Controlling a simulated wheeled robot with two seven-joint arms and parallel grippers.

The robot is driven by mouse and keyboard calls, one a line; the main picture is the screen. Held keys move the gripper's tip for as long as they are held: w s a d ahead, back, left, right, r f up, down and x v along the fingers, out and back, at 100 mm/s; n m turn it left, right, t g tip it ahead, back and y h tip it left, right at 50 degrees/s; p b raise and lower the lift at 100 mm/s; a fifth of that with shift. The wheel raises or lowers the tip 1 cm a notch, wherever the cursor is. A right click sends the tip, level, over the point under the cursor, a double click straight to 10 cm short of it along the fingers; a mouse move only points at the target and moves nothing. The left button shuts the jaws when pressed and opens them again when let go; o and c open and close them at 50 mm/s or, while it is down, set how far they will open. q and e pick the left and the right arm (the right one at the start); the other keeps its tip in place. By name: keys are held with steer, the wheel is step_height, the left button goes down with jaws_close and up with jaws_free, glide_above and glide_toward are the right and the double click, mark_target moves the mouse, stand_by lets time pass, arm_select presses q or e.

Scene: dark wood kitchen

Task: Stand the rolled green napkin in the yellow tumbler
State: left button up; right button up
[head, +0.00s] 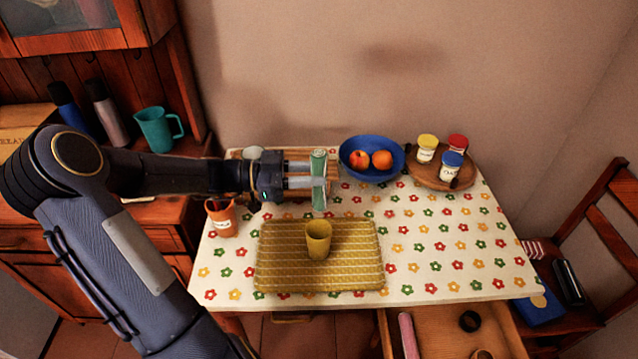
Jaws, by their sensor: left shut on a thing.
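The rolled green napkin (319,198) is upright between the fingers of my left gripper (320,183), which is shut on it. My left arm comes in from the left, and the gripper points to the right. The yellow tumbler (318,243) stands upright on a mustard patterned mat (277,270) in the middle of the table. The napkin shows above and behind the tumbler in the head view, apart from it. The inside bottom of the tumbler is hidden. My right gripper is not in view.
A blue bowl (349,170) with fruit and a round wooden tray (413,174) with several jars stand at the back right. An orange pot (222,220) is at the left. A wooden board (291,156) lies partly hidden behind my gripper. An open drawer (452,335) juts out in front.

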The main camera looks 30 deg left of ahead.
arm_select(q)
step_height(320, 180, down, 14)
steer(key=b, duration=1)
steer(key=shift+r, duration=0.25)
steer(key=shift+d, duration=0.1)
steer(key=o, duration=1)
steer(key=shift+b+v, duration=0.35)
steer(key=shift+v, duration=3.6)
